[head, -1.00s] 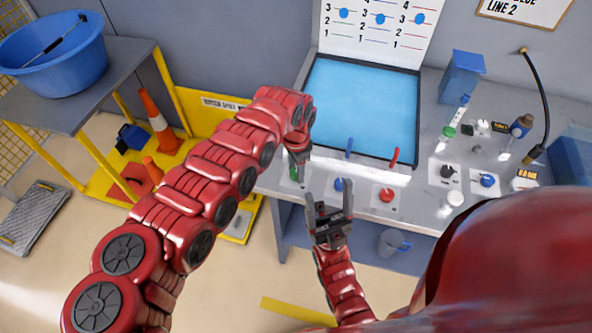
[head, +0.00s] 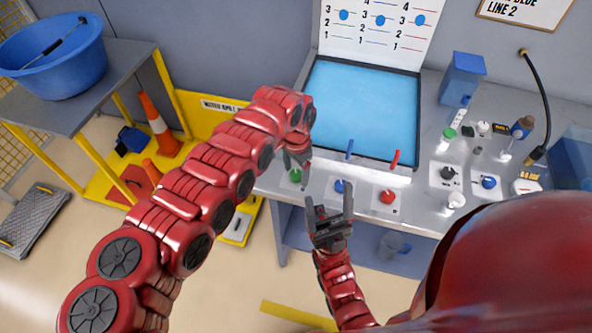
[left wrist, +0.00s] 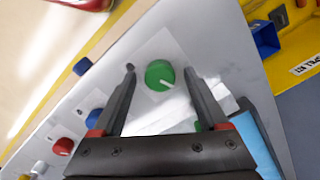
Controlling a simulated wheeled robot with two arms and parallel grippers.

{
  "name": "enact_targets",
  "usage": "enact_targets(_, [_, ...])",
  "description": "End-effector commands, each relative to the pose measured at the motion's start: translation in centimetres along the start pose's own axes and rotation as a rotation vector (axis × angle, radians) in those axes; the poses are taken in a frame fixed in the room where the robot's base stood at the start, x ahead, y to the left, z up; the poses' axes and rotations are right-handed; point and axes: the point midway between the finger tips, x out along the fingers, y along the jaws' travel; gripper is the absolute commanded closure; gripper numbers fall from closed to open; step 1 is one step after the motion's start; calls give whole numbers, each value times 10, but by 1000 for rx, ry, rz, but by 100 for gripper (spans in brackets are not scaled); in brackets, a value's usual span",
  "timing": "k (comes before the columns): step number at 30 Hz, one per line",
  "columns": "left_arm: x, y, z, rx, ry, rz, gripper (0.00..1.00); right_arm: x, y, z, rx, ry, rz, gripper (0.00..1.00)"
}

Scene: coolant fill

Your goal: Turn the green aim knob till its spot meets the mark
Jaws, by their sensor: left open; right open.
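The green knob (left wrist: 157,76) sits on a white plate on the bench, with a white pointer line toward the lower right of the left wrist view. It also shows, partly covered, in the head view (head: 295,176). My left gripper (left wrist: 160,71) is open, one fingertip on each side of the knob, with visible gaps; contact is not seen. In the head view the left gripper (head: 301,168) points down over the knob. My right gripper (head: 329,204) is open and empty by the bench's front edge. The board (head: 377,52) carries blue spots and numbered lines.
A blue knob (head: 341,187) and a red knob (head: 387,196) stand to the right of the green one. Behind them is a blue tray (head: 362,105) with a blue and a red lever at its front edge. Several knobs and bottles crowd the bench's right side.

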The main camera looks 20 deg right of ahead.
Motion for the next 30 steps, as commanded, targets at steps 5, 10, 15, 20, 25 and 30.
enact_targets(5, [-14, -2, 0, -1, 3, -2, 24, -6, 0, 1, 0, 0, 0, 24])
enact_targets(10, [-52, -2, -2, -1, 8, -6, 24, -18, -1, 3, 0, 0, 0, 24])
enact_targets(15, [-98, -1, -2, 1, 9, -6, 24, -32, -2, 6, 0, 0, 0, 24])
enact_targets(20, [-137, 0, -1, 1, 2, -4, 24, -41, -2, 7, 0, 0, 0, 24])
enact_targets(25, [-164, 0, -1, 0, 2, -4, 24, -44, -2, 8, 0, 0, 0, 24])
enact_targets(30, [-173, 0, 0, -1, 0, 0, 24, -45, -2, 8, 0, 0, 0, 24])
